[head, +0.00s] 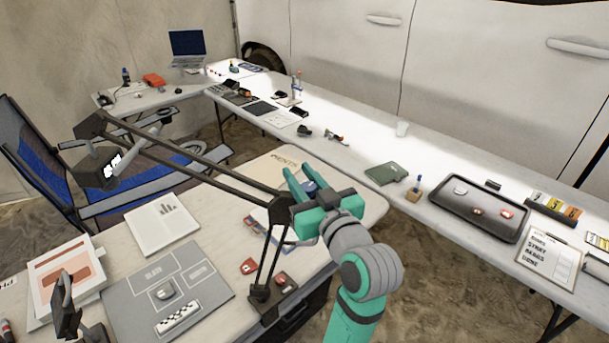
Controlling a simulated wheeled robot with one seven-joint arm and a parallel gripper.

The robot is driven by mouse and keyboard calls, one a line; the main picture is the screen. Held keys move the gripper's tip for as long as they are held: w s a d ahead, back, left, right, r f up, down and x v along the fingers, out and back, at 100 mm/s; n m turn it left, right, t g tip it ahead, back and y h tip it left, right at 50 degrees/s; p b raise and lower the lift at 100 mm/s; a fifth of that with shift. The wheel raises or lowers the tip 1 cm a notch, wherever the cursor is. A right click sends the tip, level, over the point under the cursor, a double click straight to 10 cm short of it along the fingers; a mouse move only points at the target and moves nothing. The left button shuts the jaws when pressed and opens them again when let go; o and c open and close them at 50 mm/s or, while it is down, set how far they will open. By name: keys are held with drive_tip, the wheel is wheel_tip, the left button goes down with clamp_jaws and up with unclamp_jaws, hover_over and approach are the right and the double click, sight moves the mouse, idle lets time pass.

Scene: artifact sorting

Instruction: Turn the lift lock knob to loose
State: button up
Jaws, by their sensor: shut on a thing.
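A dark jointed stand arm reaches from its base (272,297) on the near table up to an elbow joint (281,209), then back left to a far joint (92,125). A small screen unit (100,168) hangs at that left end. My teal gripper (297,180) is at the elbow joint, coming from the right, its fingers pointing up and left. It is shut on what appears to be the lift lock knob at this joint. The knob itself is hidden by the fingers and the gripper body, so its setting cannot be read.
The near table holds a grey sorting mat (205,325), papers (162,222), small red-topped items and a folder (272,175). A blue chair (38,165) stands left.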

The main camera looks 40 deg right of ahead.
drive_tip(key=n+y, duration=0.2)
drive_tip(key=y, duration=0.1)
drive_tip(key=n+y, duration=0.1)
drive_tip(key=y, duration=0.1)
drive_tip(key=shift+a+t, duration=0.3)
drive_tip(key=shift+a, duration=0.1)
drive_tip(key=shift+a+n+y, duration=0.25)
drive_tip(key=shift+n+y, duration=0.5)
drive_tip(key=shift+y, duration=0.35)
drive_tip(key=shift+a+n+y, duration=0.25)
drive_tip(key=shift+n+y, duration=0.5)
drive_tip(key=shift+y, duration=0.35)
drive_tip(key=shift+a+g, duration=0.1)
drive_tip(key=shift+g, duration=0.3)
drive_tip(key=o, duration=1.1)
drive_tip(key=shift+c, duration=0.2)
